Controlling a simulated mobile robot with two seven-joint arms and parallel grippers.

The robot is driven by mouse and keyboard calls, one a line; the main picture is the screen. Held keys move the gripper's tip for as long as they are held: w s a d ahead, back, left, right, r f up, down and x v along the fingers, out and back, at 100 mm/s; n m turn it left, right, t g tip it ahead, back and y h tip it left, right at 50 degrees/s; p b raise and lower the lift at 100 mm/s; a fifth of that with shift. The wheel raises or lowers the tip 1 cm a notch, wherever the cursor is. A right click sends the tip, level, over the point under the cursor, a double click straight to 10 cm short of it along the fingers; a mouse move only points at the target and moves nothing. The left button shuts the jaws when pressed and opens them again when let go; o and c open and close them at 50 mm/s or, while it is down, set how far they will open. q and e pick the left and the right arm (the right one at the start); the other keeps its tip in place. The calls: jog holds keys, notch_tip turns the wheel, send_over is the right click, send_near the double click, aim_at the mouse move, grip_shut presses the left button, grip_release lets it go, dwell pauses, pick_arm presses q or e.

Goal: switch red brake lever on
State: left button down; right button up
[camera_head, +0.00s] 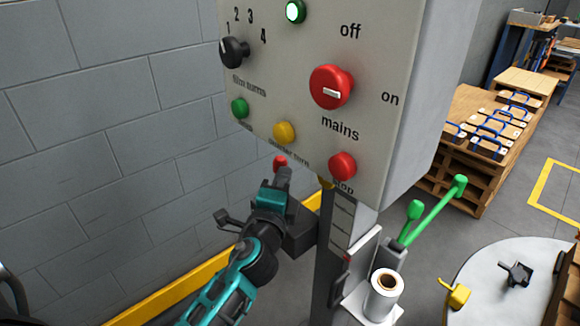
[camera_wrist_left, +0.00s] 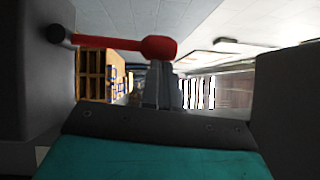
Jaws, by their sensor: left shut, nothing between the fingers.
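The red brake lever shows in the head view as a small red knob (camera_head: 280,162) below the control panel, partly hidden by my left gripper (camera_head: 283,176). In the left wrist view the lever (camera_wrist_left: 110,42) is a red bar running sideways from a dark pivot at left to a round red knob. My left gripper's fingers (camera_wrist_left: 164,85) are shut and empty, with their tips right at the knob. I cannot tell whether they touch it. My right gripper is not in view.
The grey control panel (camera_head: 305,75) hangs just above my left gripper, with a red mains knob (camera_head: 331,87) and a red stop button (camera_head: 342,166). Its dark post and a white roll (camera_head: 385,287) stand to the right. Green levers (camera_head: 436,210) stick up farther right. A block wall fills the left.

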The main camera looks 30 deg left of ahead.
pick_arm(q)
jog(key=w+a+r+n+g+h+p, duration=0.1)
jog(key=w+a+n+g+p, duration=0.1)
jog(key=a+p, duration=0.3)
jog(key=n+p, duration=0.1)
jog(key=p, duration=0.3)
jog(key=shift+a+n+g+p, duration=0.3)
jog(key=shift+a+n, duration=0.1)
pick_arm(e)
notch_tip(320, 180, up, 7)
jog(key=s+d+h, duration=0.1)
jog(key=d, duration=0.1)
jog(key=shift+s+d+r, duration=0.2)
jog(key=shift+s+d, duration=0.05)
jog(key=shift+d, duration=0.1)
pick_arm(q)
jog(key=shift+a, duration=0.2)
jog(key=shift+r, duration=0.1)
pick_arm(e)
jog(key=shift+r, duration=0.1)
